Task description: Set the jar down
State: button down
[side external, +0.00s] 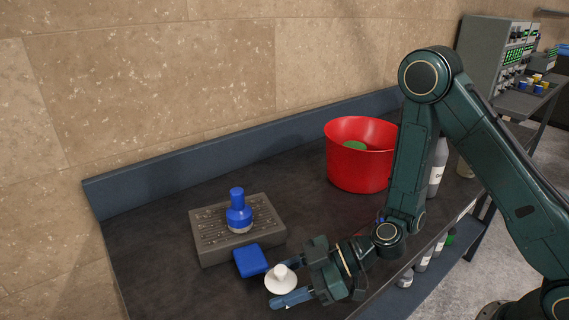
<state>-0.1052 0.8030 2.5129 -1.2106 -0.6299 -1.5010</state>
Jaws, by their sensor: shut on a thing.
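A small white round jar (281,283) with a narrower knob-like top is between the fingers of my gripper (287,281), near the front edge of the bench in the side view. My gripper reaches in from the right, low over the bench, and is shut on the jar. The jar looks upright. I cannot tell whether its base touches the bench, and its lower part is partly hidden by the near blue fingertip.
A blue block (251,261) lies just left of my gripper. Behind it, a blue-topped bottle (238,213) stands on a grey slotted tray (208,246). A red tub (357,176) stands at the back right. The dark bench (150,250) is clear at left.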

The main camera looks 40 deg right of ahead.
jog(key=shift+f, duration=0.6)
dwell(0.7)
jog(key=c, duration=0.6)
grip_release()
jog(key=shift+r, duration=0.15)
notch_tip(320, 180, up, 20)
dwell(1.2)
jog(key=shift+d, duration=0.15)
jog(key=s+d+m+h, duration=0.6)
jog(key=s+d, duration=0.2)
jog(key=d, duration=0.4)
jog(key=s+d+r+m+g+h, duration=0.1)
jog(key=s+d+m+h, duration=0.4)
jog(key=s+d, duration=0.4)
jog(key=d+m, duration=0.1)
jog(key=d, duration=0.2)
jog(key=shift+d+h, duration=0.2)
jog(key=shift+h, duration=0.2)
